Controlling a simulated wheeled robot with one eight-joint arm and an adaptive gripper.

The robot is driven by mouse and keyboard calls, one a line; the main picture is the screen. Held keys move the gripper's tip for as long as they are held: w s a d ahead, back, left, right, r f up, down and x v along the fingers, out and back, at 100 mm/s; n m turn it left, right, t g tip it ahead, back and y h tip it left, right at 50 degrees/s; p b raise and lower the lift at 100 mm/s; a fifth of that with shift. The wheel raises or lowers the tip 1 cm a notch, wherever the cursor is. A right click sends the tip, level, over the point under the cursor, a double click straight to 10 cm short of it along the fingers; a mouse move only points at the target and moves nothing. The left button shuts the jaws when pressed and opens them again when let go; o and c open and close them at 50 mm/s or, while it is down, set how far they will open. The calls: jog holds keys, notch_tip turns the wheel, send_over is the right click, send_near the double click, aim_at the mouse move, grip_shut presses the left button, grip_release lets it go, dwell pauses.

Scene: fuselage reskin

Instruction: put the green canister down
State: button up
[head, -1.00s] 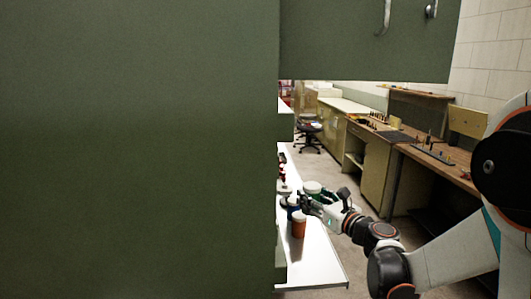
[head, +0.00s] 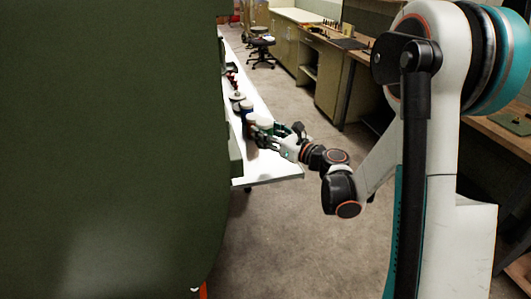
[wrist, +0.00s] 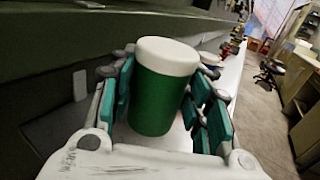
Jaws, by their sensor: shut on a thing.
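The green canister (wrist: 158,98) has a white lid and stands nearly upright between the fingers of my gripper (wrist: 165,112) in the wrist view. My gripper is shut on it, with teal pads on both sides. In the head view my gripper (head: 278,136) is over the near end of the white shelf (head: 262,170), and the canister's pale lid (head: 262,120) shows there. Whether the canister's base touches the shelf is hidden.
Several small containers (head: 238,98) stand on the shelf beyond the canister. A large dark green panel (head: 110,140) fills the left. A stool (head: 261,45) and a workbench (head: 330,75) stand farther back. The floor right of the shelf is clear.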

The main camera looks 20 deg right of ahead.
jog(key=shift+f+b, duration=0.95)
jog(key=shift+f, duration=1.9)
jog(key=shift+f, duration=0.2)
jog(key=o, duration=1.1)
jog(key=shift+o, duration=0.2)
jog(key=shift+r, duration=0.15)
jog(key=shift+s+d+r, duration=0.1)
jog(key=b+v, duration=0.1)
jog(key=v, duration=1.1)
jog(key=shift+b, duration=0.3)
